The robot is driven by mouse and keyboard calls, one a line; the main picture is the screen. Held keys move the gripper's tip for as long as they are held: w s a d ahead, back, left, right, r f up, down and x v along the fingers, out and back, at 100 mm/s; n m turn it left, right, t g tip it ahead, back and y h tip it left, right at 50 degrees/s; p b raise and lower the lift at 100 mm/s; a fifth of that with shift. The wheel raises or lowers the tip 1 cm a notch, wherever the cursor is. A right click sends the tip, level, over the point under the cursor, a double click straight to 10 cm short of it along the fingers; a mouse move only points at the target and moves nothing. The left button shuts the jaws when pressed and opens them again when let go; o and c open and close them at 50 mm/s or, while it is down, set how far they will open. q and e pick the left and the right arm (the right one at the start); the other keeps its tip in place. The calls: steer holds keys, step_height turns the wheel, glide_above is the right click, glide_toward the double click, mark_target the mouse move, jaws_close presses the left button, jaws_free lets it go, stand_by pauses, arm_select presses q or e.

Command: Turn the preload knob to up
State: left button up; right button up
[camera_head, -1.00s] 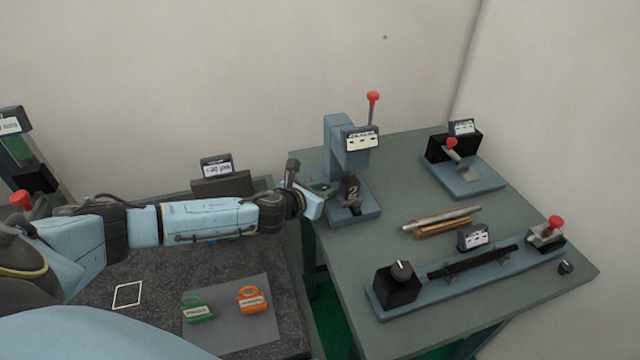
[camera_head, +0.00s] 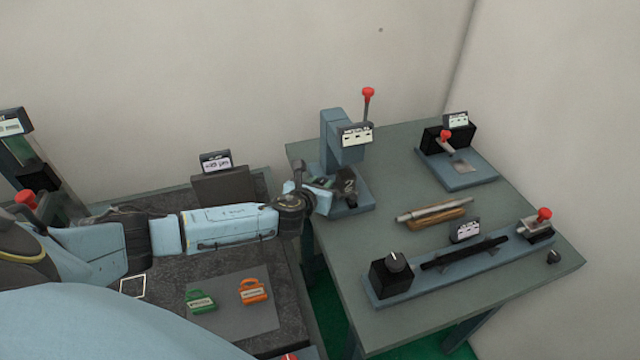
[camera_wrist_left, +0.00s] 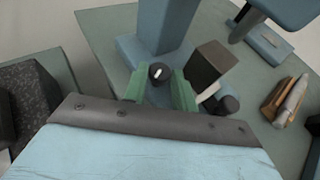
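A small black round knob (camera_wrist_left: 159,74) with a white pointer mark sits low at the front of the blue-grey press-like fixture (camera_head: 335,140). In the left wrist view the mark stands nearly upright, tilted slightly right. My left gripper (camera_wrist_left: 160,90) has its two green fingers on either side of the knob, with gaps still showing; contact is not visible. In the head view my left gripper (camera_head: 328,187) is at the fixture's base and hides the knob. My right gripper is not in view.
A long fixture with a larger black dial (camera_head: 396,262) stands at the table's front. Metal and wooden bars (camera_head: 432,213) lie mid-table. Another fixture (camera_head: 460,168) stands at the back right. Green (camera_head: 200,301) and orange (camera_head: 253,291) pieces lie on a grey mat at left.

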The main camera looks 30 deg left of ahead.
arm_select(q)
steer(key=o, duration=0.4)
